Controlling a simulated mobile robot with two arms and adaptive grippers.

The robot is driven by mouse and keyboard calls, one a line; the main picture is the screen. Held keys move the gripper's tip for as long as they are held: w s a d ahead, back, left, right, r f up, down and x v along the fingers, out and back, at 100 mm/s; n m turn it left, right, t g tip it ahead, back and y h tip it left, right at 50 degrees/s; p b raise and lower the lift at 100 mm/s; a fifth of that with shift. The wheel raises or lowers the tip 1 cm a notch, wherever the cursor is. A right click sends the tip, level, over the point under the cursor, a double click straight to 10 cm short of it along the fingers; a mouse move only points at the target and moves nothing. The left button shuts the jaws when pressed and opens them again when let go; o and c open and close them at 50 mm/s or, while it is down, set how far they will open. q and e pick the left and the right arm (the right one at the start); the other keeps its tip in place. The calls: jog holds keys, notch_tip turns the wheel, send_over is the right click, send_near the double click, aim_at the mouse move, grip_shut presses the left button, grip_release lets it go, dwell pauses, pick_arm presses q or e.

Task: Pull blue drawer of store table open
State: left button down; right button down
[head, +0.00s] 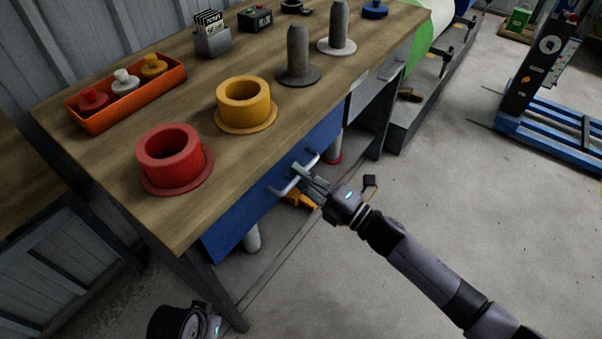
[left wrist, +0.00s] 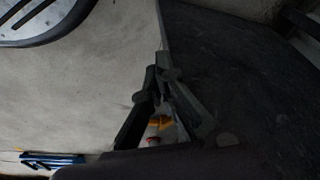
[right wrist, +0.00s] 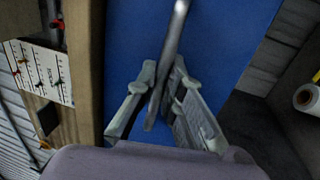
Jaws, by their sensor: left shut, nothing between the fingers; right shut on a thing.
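The blue drawer (head: 243,222) sits under the wooden top of the store table (head: 190,215), and its front fills the middle of the right wrist view (right wrist: 225,50). No gap shows between drawer front and table edge. Its pale bar handle (head: 281,190) stands out from the front. My right gripper (head: 298,174) is shut on this handle; in the right wrist view the bar (right wrist: 177,28) runs between the fingers. My left gripper (left wrist: 163,82) is shut and empty in the left wrist view, away from the drawer; in the head view only part of that arm shows at the bottom edge.
On the tabletop stand a red flanged ring (head: 170,157), a yellow one (head: 244,103), two grey spindles (head: 298,55) and an orange tray (head: 125,108). A grey drawer (head: 380,80) is farther along. Clear concrete floor (head: 460,190) lies to the right.

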pick_arm(q)
jog(key=shift+w+r, duration=0.15)
jog(key=shift+w, duration=0.1)
pick_arm(e)
jog(key=shift+d, duration=0.1)
